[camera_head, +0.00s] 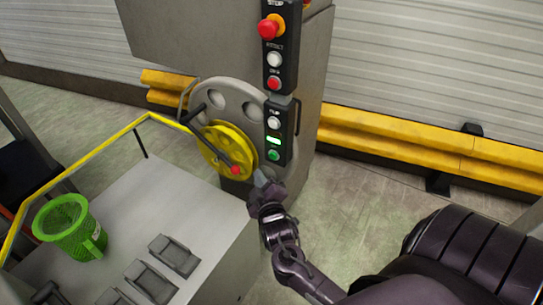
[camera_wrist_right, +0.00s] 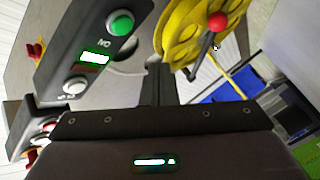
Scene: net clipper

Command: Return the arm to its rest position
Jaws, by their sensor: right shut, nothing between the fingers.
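My right gripper (camera_head: 262,180) is shut and empty. It is just below the lower end of the button panel and in front of the machine's grey housing. In the right wrist view the closed fingers (camera_wrist_right: 157,85) point toward the machine, between the button panel and the yellow wheel. My right arm comes in from the lower right of the head view. My left gripper does not show in either view.
A grey machine carries a button panel (camera_head: 274,130) with a lit green indicator, and a yellow wheel (camera_head: 228,148) with a red-knobbed crank. A green mesh basket (camera_head: 70,226) stands on the grey table (camera_head: 190,205). Yellow barriers (camera_head: 400,139) line the wall. Floor right of the machine is clear.

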